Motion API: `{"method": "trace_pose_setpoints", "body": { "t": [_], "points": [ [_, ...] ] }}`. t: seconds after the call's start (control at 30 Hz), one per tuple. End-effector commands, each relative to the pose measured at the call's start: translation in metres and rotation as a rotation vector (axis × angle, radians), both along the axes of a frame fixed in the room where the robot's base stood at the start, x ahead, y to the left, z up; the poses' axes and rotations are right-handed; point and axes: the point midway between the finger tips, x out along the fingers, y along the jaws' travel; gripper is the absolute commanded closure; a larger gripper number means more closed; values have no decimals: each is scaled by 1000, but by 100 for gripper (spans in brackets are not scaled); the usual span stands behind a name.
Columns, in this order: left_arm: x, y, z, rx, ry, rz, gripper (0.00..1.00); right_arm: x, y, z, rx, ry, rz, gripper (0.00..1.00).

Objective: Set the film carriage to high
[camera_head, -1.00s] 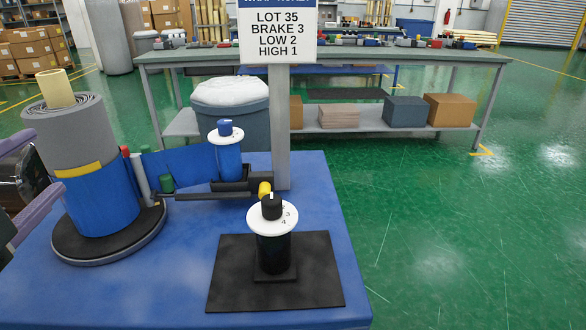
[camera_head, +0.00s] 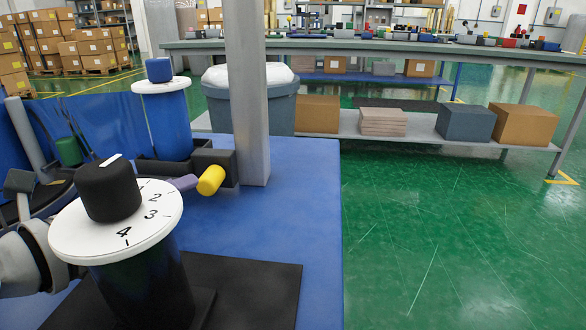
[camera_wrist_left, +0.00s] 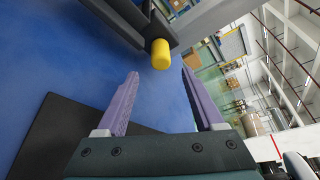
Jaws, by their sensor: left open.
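The film carriage has a black block (camera_head: 213,160) beside the grey post, with a yellow-capped handle (camera_head: 211,180) on its front. The yellow cap also shows in the left wrist view (camera_wrist_left: 160,54). Behind it a blue cylinder (camera_head: 172,124) carries a white disc and blue knob (camera_head: 159,70). My left gripper (camera_wrist_left: 160,78) is open and empty, its purple fingers pointing toward the yellow cap, which is just beyond the tips. In the head view a purple fingertip (camera_head: 183,182) shows left of the cap; the front dial hides most of the gripper. My right gripper is not in view.
The front dial (camera_head: 165,222) has a black knob (camera_head: 110,190) and numbers 1, 2, 3 and a 4 on its white disc. It stands on a black mat (camera_head: 255,285). The grey post (camera_head: 247,90) rises close behind the handle. Blue table top right of it is clear.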

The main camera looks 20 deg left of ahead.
Motion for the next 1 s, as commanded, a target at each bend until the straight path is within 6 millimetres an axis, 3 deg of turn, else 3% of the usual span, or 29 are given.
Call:
{"method": "trace_pose_setpoints", "body": {
  "t": [0.1, 0.33, 0.77, 1.0],
  "points": [
    [23, -2, -5, -2, -4, 1, 31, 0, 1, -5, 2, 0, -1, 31],
    [55, -5, -14, 0, -3, 1, 31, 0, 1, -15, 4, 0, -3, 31],
    [66, -7, -15, -1, -1, 0, 31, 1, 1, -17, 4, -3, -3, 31],
    [66, -7, -15, -1, -1, 0, 55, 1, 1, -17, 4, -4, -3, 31]
  ]
}}
